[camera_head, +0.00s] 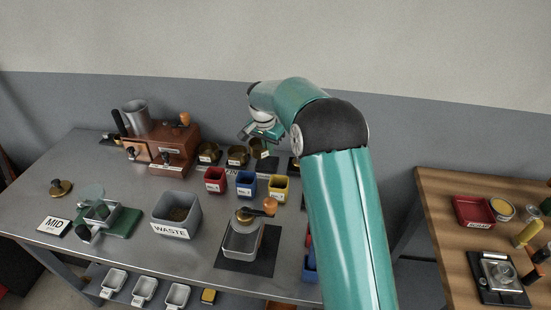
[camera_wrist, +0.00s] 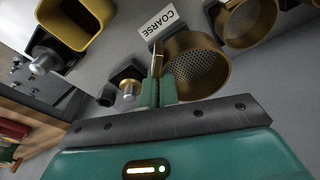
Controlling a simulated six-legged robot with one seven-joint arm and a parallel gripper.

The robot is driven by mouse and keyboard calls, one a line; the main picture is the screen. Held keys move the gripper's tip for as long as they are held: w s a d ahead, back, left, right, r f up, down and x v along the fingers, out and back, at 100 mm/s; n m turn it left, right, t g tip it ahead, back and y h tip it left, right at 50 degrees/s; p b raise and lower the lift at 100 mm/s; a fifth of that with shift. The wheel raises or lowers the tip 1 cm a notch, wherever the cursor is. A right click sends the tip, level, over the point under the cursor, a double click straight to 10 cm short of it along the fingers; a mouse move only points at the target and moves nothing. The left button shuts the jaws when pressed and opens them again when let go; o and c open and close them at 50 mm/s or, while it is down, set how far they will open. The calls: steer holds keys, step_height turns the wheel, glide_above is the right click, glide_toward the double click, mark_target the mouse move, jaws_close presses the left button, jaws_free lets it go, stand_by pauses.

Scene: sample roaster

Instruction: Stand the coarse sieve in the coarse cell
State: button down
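The coarse sieve (camera_wrist: 197,66) is a round brass cup with a perforated bottom. In the wrist view it is right in front of my gripper (camera_wrist: 158,72). The teal fingers are close together at its brass side tab and appear shut on it. The head view shows the sieve (camera_head: 259,146) just below my gripper (camera_head: 262,133), at the right end of the sieve row. A COARSE label (camera_wrist: 157,21) lies beside a dark cell that the sieve mostly hides. I cannot tell whether the sieve rests in the cell or hangs just above it.
Two other brass sieves (camera_head: 237,155) (camera_head: 208,152) stand to the left. Red (camera_head: 215,180), blue (camera_head: 246,183) and yellow (camera_head: 279,188) cups stand in front. A knobbed dark fixture (camera_wrist: 47,53) is near my fingers. A brown wooden grinder (camera_head: 170,143) is at left.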

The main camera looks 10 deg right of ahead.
mark_target(277, 165)
steer(key=f, duration=0.1)
steer(key=w+d+f, duration=0.1)
steer(key=d+f, duration=0.1)
steer(key=shift+w+d+f, duration=0.25)
steer(key=shift+f, duration=0.05)
steer(key=shift+w+d+f, duration=0.1)
steer(key=shift+f, duration=0.55)
steer(key=shift+w+d+f, duration=0.1)
steer(key=shift+f, duration=0.95)
steer(key=shift+f, duration=0.1)
steer(key=c, duration=1.7)
jaws_free()
steer(key=shift+f, duration=0.1)
steer(key=r, duration=0.4)
steer(key=s+a+r, duration=0.1)
steer(key=r, duration=0.7)
steer(key=shift+s+a+r, duration=0.15)
